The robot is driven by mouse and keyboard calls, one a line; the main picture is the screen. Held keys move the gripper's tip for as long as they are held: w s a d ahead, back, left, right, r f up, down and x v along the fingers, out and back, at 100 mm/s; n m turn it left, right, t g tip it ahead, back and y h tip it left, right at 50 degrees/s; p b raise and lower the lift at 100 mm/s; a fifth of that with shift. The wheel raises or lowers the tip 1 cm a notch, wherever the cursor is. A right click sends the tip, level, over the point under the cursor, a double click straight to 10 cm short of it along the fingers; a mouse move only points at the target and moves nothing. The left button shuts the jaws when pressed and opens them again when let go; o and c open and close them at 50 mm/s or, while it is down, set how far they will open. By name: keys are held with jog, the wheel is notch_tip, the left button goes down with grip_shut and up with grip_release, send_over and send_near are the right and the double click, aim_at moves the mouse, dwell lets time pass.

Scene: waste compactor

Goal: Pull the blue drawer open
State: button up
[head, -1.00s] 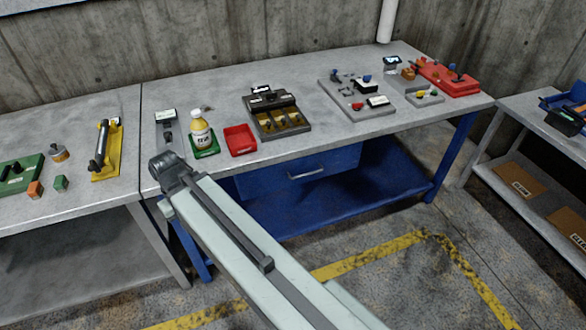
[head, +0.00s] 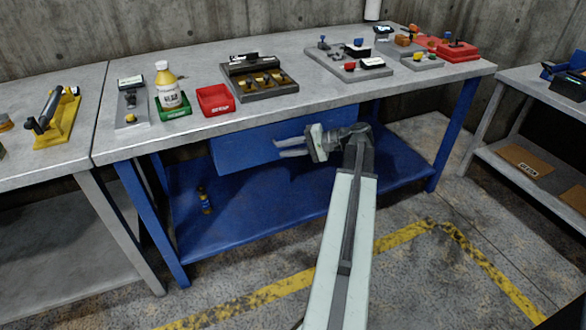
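The blue drawer (head: 240,150) hangs under the grey tabletop of the middle workbench and looks shut. Its silver bar handle is not clearly visible now; my gripper and wrist cover the right part of the drawer front. My gripper (head: 279,147) is in front of the drawer, pointing left. Its two pale fingers are spread apart with nothing seen between them. I cannot tell how far the fingers are from the drawer front or whether they touch it.
The workbench tabletop (head: 330,95) carries a red tray (head: 215,101), a yellow-and-white bottle (head: 168,86) and several fixtures. A blue lower shelf (head: 260,215) holds a small dark item (head: 204,200). A grey bench (head: 50,175) stands left. The floor in front is open, with yellow lines.

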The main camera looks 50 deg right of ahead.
jog(key=s+d+m+t+h+b, duration=0.1)
jog(key=s+d+m+t+b, duration=0.15)
jog(key=s+d, duration=0.45)
jog(key=shift+n+t, duration=0.25)
jog(key=x, duration=0.2)
jog(key=d+x, duration=0.1)
jog(key=x, duration=0.5)
jog(key=shift+w+d+r, duration=0.15)
jog(key=shift+w+r, duration=0.15)
jog(key=shift+w, duration=0.3)
grip_shut()
